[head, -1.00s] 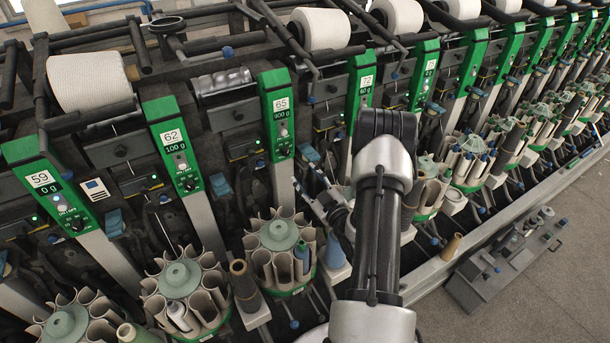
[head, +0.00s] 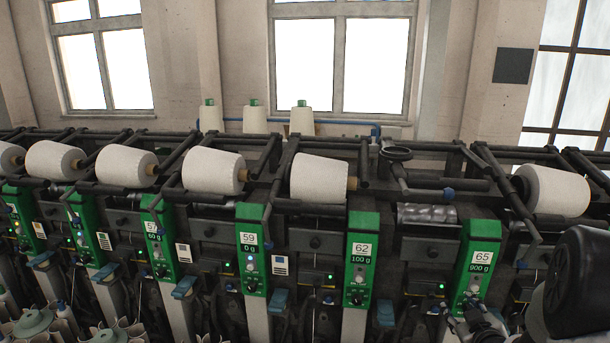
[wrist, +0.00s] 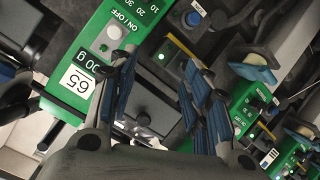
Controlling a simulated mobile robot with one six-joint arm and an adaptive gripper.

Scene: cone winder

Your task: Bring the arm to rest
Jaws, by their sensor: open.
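My gripper (wrist: 162,80) is open in the wrist view, its two blue-padded fingers apart with nothing between them. Beyond the fingers is the green panel marked 65 (wrist: 108,45), with a round button and a lit green lamp. In the head view my gripper (head: 480,324) shows only in part at the lower right, in front of the lower end of the panel marked 65 (head: 478,262). The dark arm link beside it is cut off by the right edge. Whether a finger touches the panel cannot be told.
The winder's row of green panels, such as 62 (head: 361,262) and 59 (head: 252,250), crosses the head view. Three cones (head: 302,119) stand behind.

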